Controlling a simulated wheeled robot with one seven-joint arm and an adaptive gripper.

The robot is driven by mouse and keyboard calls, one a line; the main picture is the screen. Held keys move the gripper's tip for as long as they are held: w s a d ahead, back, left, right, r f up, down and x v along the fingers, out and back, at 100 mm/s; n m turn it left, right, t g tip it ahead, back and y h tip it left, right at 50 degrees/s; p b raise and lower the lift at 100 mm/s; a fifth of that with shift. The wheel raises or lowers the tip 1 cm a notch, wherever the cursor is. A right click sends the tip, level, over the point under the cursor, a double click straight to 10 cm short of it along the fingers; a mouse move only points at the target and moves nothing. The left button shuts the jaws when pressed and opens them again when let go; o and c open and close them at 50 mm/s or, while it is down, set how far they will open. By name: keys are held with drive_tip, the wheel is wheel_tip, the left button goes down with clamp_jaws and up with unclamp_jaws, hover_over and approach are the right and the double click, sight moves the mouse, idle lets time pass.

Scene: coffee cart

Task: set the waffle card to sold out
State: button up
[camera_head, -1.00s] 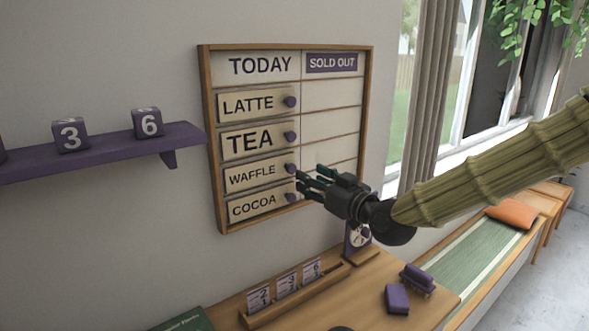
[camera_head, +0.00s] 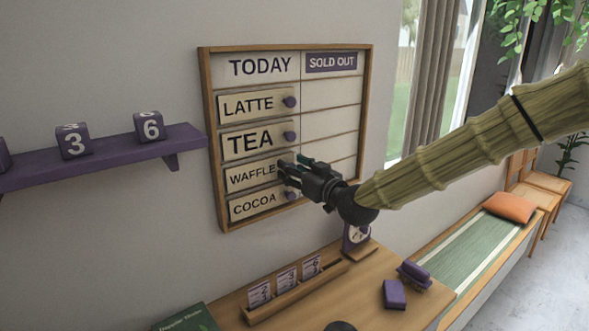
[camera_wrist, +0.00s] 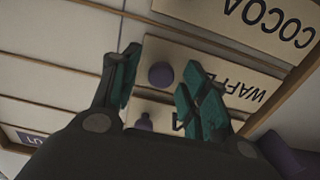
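The menu board (camera_head: 213,140) hangs on the wall with a TODAY column on the left and a SOLD OUT column (camera_head: 330,91) on the right. The waffle card (camera_head: 248,177) is in the TODAY column, third row, between tea and cocoa. Its purple knob shows in the wrist view (camera_wrist: 160,75), between my open fingers; in the head view my gripper hides it. My gripper (camera_head: 287,173) is open at the card's right end, with its fingers on either side of the knob. I cannot tell whether they touch it.
The latte (camera_head: 246,105), tea (camera_head: 249,140) and cocoa (camera_head: 252,206) cards are also in the TODAY column, with knobs at their right ends. The SOLD OUT slots that I can see are empty. A purple shelf (camera_head: 110,155) juts out at left; a wooden counter (camera_head: 345,300) lies below.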

clamp_jaws()
drive_tip(key=shift+d, duration=0.1)
